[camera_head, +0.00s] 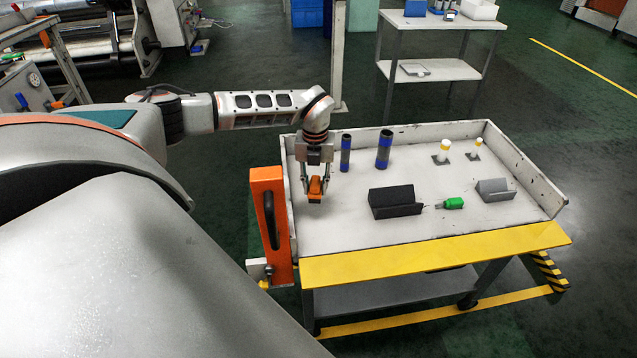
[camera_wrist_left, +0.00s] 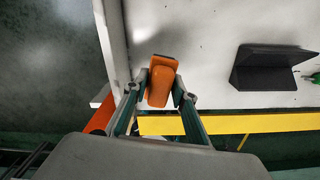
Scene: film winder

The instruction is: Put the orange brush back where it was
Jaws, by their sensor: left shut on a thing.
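The orange brush (camera_head: 315,188) is held between the fingers of my left gripper (camera_head: 315,192) over the left end of the white tray-topped cart (camera_head: 340,215). In the left wrist view the brush (camera_wrist_left: 162,80) sits between the two fingertips of the left gripper (camera_wrist_left: 160,92), with a dark strip at its far end. I cannot tell whether the brush touches the tray surface. My right gripper is not in view.
On the tray stand two black-and-blue cylinders (camera_head: 384,149), a black angled block (camera_head: 395,201), a green-handled tool (camera_head: 453,203), a grey block (camera_head: 495,190) and two small yellow-and-white pieces (camera_head: 444,150). An orange panel with handle (camera_head: 283,225) borders the left edge.

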